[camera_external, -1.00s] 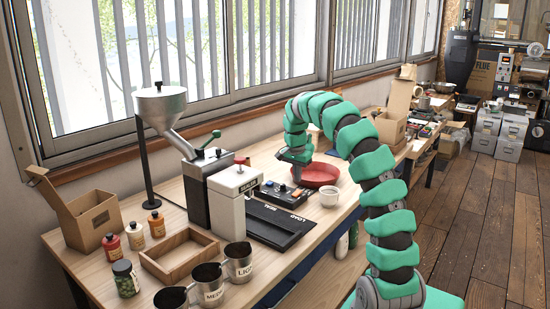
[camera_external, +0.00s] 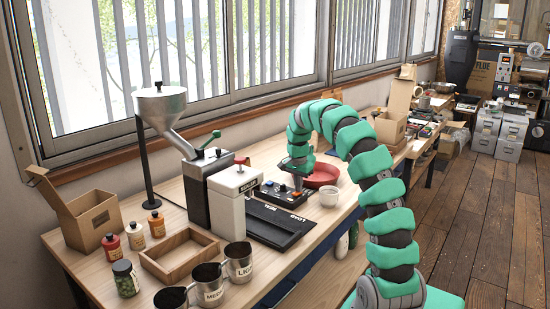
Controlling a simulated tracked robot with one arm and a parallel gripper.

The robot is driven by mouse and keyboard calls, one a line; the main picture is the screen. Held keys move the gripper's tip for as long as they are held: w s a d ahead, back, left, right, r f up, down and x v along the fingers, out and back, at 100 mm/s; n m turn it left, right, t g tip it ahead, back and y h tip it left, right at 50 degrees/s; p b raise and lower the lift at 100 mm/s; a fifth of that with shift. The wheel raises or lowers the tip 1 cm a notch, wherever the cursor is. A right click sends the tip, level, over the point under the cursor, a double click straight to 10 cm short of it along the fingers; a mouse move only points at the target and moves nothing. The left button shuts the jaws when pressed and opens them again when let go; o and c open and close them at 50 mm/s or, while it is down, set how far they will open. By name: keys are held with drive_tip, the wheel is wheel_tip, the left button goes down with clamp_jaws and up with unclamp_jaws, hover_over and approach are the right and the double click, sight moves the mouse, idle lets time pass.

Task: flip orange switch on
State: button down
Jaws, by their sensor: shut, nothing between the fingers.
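A dark control panel (camera_external: 267,187) with small switches and knobs lies on the workbench, behind the black sealer plate. A small orange part (camera_external: 297,194), which looks like the orange switch, shows at the panel's right end. Whether it is on or off is too small to tell. My gripper (camera_external: 298,185) points down over that end of the panel, shut and empty, right at the orange part. I cannot tell whether it touches it. My fingers hide part of the panel's right side.
A red bowl (camera_external: 322,175) sits just right of my gripper, with a white cup (camera_external: 329,196) in front of it. A white sealer block (camera_external: 234,205) and a grinder with a funnel (camera_external: 161,105) stand to the left. Metal mugs (camera_external: 238,262) and a wooden tray (camera_external: 181,255) are near the front.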

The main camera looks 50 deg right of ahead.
sight(293, 196)
drive_tip(key=shift+a+f, duration=0.15)
drive_tip(key=shift+a, duration=0.75)
drive_tip(key=shift+r, duration=0.2)
wheel_tip(293, 196, up, 14)
drive_tip(key=a+p, duration=0.2)
drive_tip(key=shift+f, duration=0.15)
drive_tip(key=shift+d, duration=0.1)
